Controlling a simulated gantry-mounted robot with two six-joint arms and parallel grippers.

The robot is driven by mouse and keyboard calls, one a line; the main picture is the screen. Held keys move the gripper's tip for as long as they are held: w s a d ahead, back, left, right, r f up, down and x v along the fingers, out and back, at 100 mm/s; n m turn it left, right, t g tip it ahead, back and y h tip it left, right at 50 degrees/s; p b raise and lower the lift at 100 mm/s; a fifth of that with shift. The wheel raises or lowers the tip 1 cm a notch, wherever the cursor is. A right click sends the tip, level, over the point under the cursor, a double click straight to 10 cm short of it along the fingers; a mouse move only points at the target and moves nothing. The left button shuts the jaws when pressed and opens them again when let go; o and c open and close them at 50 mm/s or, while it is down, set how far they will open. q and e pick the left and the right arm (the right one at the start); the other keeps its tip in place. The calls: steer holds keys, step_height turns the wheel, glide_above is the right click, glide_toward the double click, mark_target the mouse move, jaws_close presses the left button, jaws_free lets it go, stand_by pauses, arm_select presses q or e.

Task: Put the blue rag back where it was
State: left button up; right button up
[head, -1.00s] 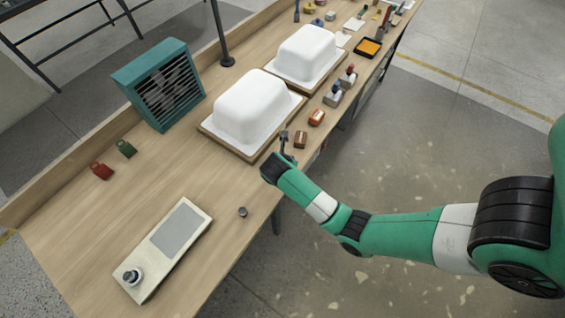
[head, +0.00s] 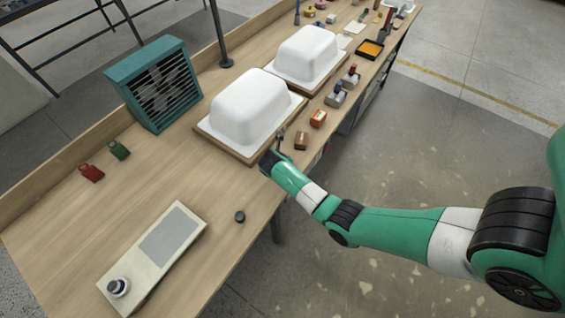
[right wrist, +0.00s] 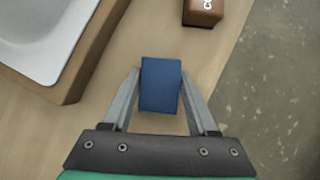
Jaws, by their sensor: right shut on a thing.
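The blue rag (right wrist: 160,85) is a small, folded-looking block between the two fingers of my right gripper (right wrist: 160,78) in the right wrist view. The fingers press on its two sides. In the head view, my right gripper (head: 280,145) is at the table's front edge, beside the near wooden board; the rag cannot be made out there. In the right wrist view, bare wood lies under the rag; I cannot tell whether it touches the table. My left gripper is not in view.
A white tub shell (head: 240,108) sits on a board just left of my right gripper, with a second shell (head: 306,54) behind. A brown box (head: 301,140) stands close by on the right. A teal heater (head: 155,84) stands farther left. The table's near-left part has clear room.

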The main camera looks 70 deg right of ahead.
steer(key=shift+f, duration=0.1)
steer(key=o, duration=1.3)
steer(key=shift+r, duration=0.3)
steer(key=p+v, duration=0.5)
steer(key=v, duration=0.6)
steer(key=shift+a+r, duration=0.2)
steer(key=shift+a, duration=0.1)
steer(key=shift+s, duration=0.1)
